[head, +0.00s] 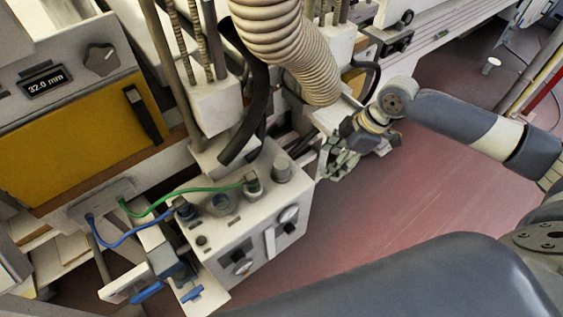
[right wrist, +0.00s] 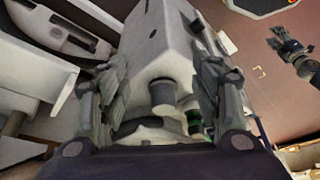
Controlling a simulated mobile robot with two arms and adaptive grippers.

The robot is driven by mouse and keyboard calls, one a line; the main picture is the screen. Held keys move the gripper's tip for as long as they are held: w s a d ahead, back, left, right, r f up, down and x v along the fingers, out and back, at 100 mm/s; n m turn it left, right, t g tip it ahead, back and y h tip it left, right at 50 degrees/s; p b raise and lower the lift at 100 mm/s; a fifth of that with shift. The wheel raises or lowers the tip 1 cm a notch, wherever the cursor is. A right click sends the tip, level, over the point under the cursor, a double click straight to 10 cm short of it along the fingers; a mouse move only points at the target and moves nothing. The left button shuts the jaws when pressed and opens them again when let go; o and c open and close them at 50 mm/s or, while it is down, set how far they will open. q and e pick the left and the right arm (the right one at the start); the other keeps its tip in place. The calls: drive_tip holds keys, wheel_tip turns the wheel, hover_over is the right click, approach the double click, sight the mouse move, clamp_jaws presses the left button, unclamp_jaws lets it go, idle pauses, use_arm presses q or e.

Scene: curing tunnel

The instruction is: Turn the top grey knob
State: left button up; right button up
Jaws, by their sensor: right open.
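The pale control box (head: 222,240) stands low in the middle of the head view. A grey cylindrical knob (head: 282,172) rises from its top at the right, and a round grey knob (head: 289,214) sits high on its front face. I cannot tell for sure which is meant. My right gripper (head: 338,160) is to the right of the box, fingers toward it. In the right wrist view its fingers (right wrist: 165,95) are spread, with a grey cylindrical knob (right wrist: 162,92) between them in the picture. No contact can be made out. My left gripper does not show.
A green cable (head: 165,203) and a blue cable (head: 128,242) run to the box top. Blue-handled fittings (head: 147,292) stand at its left. A ribbed hose (head: 290,50) hangs above. A yellow panel (head: 75,145) is at left. Red floor (head: 400,200) is open at right.

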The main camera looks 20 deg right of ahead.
drive_tip(key=p, duration=0.3)
approach(282, 163)
drive_tip(key=x, duration=0.5)
drive_tip(key=shift+s+d, duration=0.1)
drive_tip(key=x, duration=0.4)
drive_tip(key=shift+r, duration=0.15)
drive_tip(key=shift+x, duration=0.85)
drive_tip(key=shift+c, duration=0.3)
drive_tip(key=c, duration=1)
